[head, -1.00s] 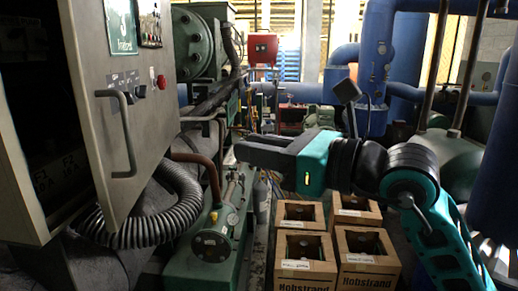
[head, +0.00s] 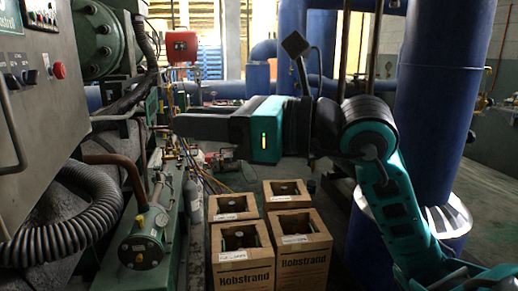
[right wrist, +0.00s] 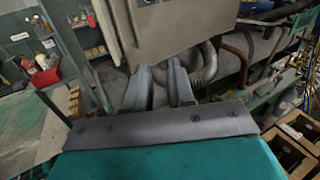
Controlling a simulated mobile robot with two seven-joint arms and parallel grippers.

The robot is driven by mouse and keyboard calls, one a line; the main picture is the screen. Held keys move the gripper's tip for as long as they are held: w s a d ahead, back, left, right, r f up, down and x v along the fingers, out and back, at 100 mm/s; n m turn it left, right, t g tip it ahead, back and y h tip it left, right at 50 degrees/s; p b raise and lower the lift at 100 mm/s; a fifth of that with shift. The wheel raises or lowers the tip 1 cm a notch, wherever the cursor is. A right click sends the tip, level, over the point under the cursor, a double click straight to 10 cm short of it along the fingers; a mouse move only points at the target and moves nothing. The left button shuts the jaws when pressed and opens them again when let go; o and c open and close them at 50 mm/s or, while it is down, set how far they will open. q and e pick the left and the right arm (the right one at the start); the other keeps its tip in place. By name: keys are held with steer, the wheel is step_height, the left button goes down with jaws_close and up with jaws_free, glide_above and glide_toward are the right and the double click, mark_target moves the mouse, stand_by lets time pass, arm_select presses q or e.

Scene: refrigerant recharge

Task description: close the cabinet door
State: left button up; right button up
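The cabinet door (head: 38,115) is a grey panel at the left edge of the head view, cut off by the frame. It carries a red button, dark knobs and a curved grey handle (head: 14,130). In the right wrist view a pale grey cabinet panel (right wrist: 175,25) stands at the top, beyond the fingertips. My right gripper (head: 180,126) is in mid-air right of the door, pointing left and apart from the handle. Its two grey fingers (right wrist: 160,72) show a gap with nothing between them. My left gripper is not in view.
Several cardboard boxes (head: 247,268) stand on the floor below my right arm. A ribbed grey hose (head: 75,225) and green machinery (head: 143,245) lie below and beside the door. A large blue pipe (head: 440,100) rises at right. Open floor shows at far right.

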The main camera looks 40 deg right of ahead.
arm_select(q)
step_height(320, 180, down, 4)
steer(key=b, duration=0.3)
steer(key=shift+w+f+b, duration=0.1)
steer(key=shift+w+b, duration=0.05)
steer(key=shift+b, duration=0.2)
arm_select(e)
steer(key=v, duration=0.7)
steer(key=shift+s+d, duration=0.2)
steer(key=shift+s, duration=0.05)
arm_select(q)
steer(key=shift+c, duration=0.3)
